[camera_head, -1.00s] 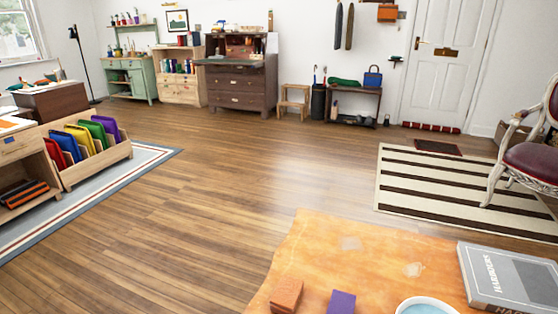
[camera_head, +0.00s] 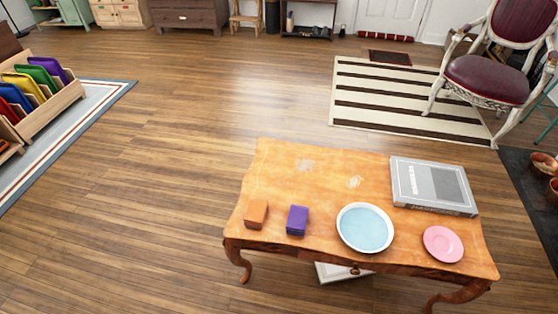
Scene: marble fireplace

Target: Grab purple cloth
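A small folded purple cloth (camera_head: 297,220) lies on the orange-brown wooden table (camera_head: 280,182), near its front left edge. An orange-brown block-like item (camera_head: 256,213), perhaps another folded cloth, lies just left of it, with a small gap between them. A white bowl or basin (camera_head: 365,228) with light blue inside stands to the right of the purple cloth. Neither of my grippers shows in the head view.
A grey book (camera_head: 433,186) and a pink plate (camera_head: 443,244) are on the table's right side. A burgundy chair (camera_head: 490,75) stands on the right beyond it. A striped rug (camera_head: 400,100) lies behind. The wooden floor left of the table is clear.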

